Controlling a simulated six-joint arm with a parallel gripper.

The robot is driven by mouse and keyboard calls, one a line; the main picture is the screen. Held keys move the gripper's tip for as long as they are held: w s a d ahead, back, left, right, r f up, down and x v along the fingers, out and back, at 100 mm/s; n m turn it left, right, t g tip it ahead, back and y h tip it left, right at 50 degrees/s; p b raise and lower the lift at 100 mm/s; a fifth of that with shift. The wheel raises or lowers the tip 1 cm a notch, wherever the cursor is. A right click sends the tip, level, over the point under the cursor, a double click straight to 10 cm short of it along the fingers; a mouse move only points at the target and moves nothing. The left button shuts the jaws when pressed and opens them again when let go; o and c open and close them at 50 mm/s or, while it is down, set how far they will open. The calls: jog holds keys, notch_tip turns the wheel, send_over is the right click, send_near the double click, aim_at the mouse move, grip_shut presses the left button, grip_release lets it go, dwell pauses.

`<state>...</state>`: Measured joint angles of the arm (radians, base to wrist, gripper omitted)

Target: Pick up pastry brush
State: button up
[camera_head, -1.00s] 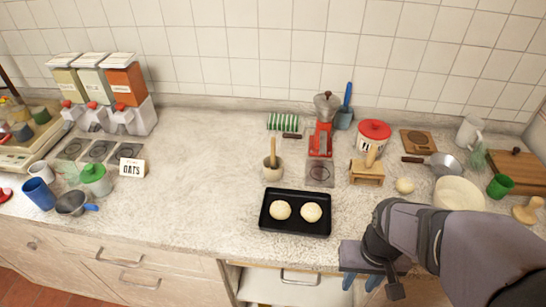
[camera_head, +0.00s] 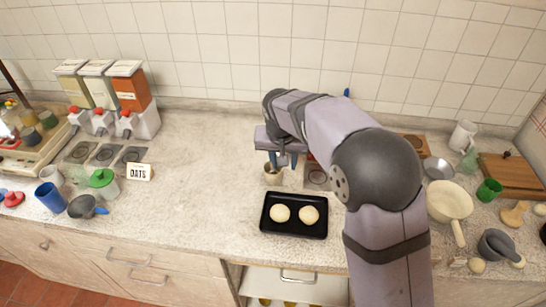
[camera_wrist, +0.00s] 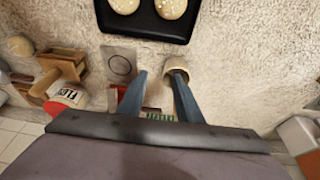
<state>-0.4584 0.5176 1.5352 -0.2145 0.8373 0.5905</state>
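The light cup (camera_head: 273,175) stands on the counter behind the black baking tray. It shows beside a fingertip in the wrist view (camera_wrist: 177,65). A second ago a wooden handle, possibly the pastry brush, stood up from this cup. I cannot make that handle out now, as my gripper and its fingers cover the place. My gripper (camera_head: 283,162) is right above the cup, pointing down, its blue fingers spread apart. In the wrist view my gripper (camera_wrist: 160,73) has a clear gap between its fingertips, with no held object visible.
The black tray (camera_head: 294,232) with two dough rounds is in front of the cup. The red-lidded flour tin (camera_wrist: 68,96) and a wooden press (camera_wrist: 62,68) are close by. My arm hides much of the right middle. The counter left of the cup is clear.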

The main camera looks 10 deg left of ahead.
jog(key=w+a+r, duration=0.2)
jog(key=a, duration=0.2)
jog(key=t+p, duration=0.1)
jog(key=p, duration=0.3)
send_over(273, 172)
jog(key=shift+w+f, duration=0.2)
jog(key=shift+f, duration=2.5)
jog(key=shift+p+x, duration=0.35)
jog(key=shift+x, duration=0.45)
jog(key=shift+a, duration=0.1)
grip_shut()
